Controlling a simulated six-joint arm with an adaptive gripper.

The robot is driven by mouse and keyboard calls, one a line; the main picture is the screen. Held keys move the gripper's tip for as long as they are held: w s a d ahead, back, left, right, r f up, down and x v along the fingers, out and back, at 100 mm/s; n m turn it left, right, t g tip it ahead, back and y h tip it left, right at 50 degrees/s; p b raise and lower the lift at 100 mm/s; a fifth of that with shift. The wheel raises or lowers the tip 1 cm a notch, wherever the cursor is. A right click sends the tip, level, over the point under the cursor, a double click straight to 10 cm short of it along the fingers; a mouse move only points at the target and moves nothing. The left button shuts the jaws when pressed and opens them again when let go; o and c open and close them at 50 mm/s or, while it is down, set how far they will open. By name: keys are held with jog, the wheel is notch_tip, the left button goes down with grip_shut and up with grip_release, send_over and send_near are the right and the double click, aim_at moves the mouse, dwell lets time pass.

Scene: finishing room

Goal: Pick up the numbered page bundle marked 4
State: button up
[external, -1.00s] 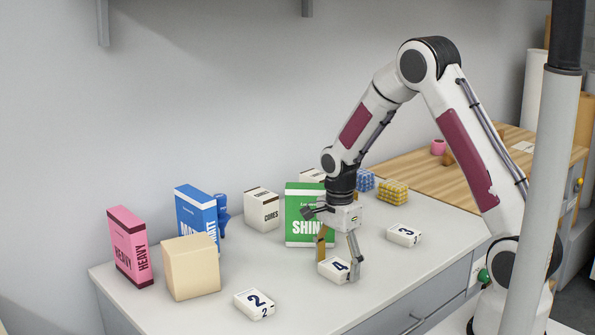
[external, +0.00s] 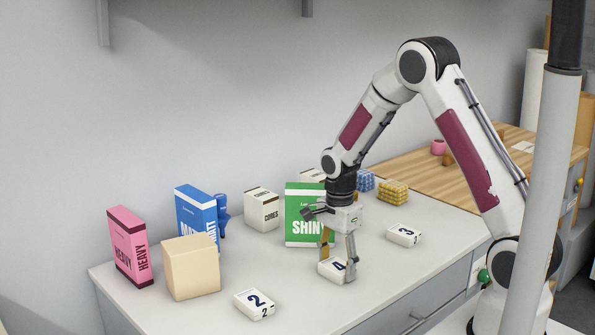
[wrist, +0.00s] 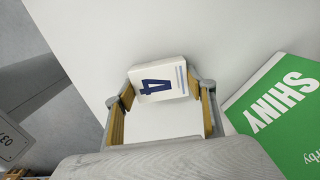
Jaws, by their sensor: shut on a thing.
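The page bundle marked 4 (external: 334,272) is a small white block with a dark blue 4. It lies on the grey-white table below my gripper (external: 338,262). In the wrist view, the bundle (wrist: 158,80) sits between the two fingertips (wrist: 160,92), with its 4 facing the camera. My gripper points down and is shut on the bundle, one finger on each side. The bundle appears still at table level; I cannot tell whether it is clear of the surface. The fingers hide part of its sides.
Bundle 2 (external: 254,304) lies front left and bundle 3 (external: 404,235) to the right. A green SHINY box (external: 303,215) stands close behind my gripper. A beige block (external: 191,267), pink box (external: 131,246) and blue box (external: 196,215) stand left. The tabletop between bundles 2 and 4 is clear.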

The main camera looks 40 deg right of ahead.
aim_at(337, 265)
jog(key=shift+r, duration=0.15)
notch_tip(337, 265, up, 10)
dwell(0.7)
